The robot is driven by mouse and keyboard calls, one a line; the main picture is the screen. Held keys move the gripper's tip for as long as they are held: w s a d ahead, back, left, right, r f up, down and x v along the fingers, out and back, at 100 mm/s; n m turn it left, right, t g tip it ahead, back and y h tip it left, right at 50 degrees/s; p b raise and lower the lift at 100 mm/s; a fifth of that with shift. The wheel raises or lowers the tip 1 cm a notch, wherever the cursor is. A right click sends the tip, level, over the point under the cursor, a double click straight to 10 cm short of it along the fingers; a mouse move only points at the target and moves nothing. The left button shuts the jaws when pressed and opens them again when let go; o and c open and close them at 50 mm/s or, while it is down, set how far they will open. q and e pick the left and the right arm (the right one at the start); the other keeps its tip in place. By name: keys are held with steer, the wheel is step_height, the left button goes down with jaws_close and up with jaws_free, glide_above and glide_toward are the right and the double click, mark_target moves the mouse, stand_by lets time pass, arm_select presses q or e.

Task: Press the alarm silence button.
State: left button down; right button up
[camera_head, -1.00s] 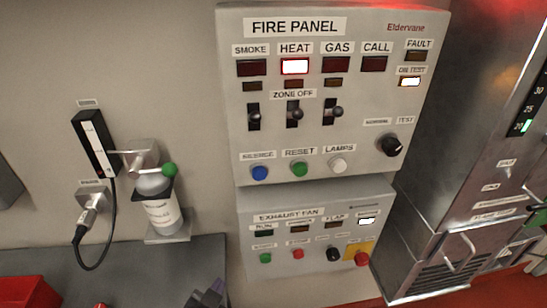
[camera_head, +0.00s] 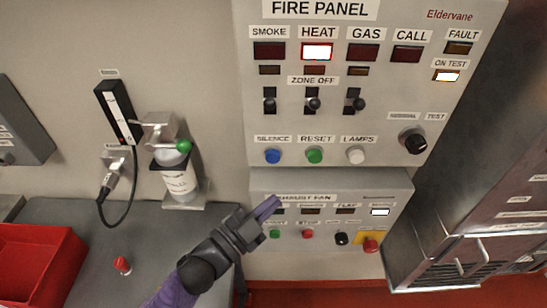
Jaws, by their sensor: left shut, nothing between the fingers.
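The blue button labelled SILENCE (camera_head: 272,156) is at the lower left of the fire panel (camera_head: 385,135). It stands beside the green RESET button (camera_head: 314,156) and the white LAMPS button (camera_head: 355,155). My left gripper (camera_head: 274,203) is shut and empty. In the picture its fingertips lie below the blue button, in front of the upper left of the exhaust fan panel (camera_head: 262,183), and cover part of that panel's labels. The fingertips look apart from the blue button. My right gripper does not show.
The HEAT lamp (camera_head: 317,51) is lit white-red and the ON TEST lamp (camera_head: 447,76) is lit. A bottle in a wall holder (camera_head: 180,182) and a red bin (camera_head: 38,262) are at the left. A steel cabinet (camera_head: 470,180) stands at the right.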

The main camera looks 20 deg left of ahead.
mark_target(278, 159)
arm_select(q)
steer(key=w+a+b, duration=0.2)
steer(key=w, duration=0.5)
steer(key=shift+w, duration=0.3)
steer(key=shift+a, duration=0.1)
stand_by(1.6)
steer(key=shift+w+a, duration=0.15)
steer(key=shift+w, duration=0.25)
steer(key=shift+w+a+b, duration=0.2)
steer(key=shift+w+b, duration=0.25)
steer(key=shift+w, duration=0.2)
stand_by(0.7)
steer(key=shift+s+d, duration=0.1)
steer(key=shift+s, duration=0.05)
steer(key=shift+s+d+p, duration=0.25)
steer(key=shift+s+p, duration=0.35)
steer(key=shift+s, duration=0.3)
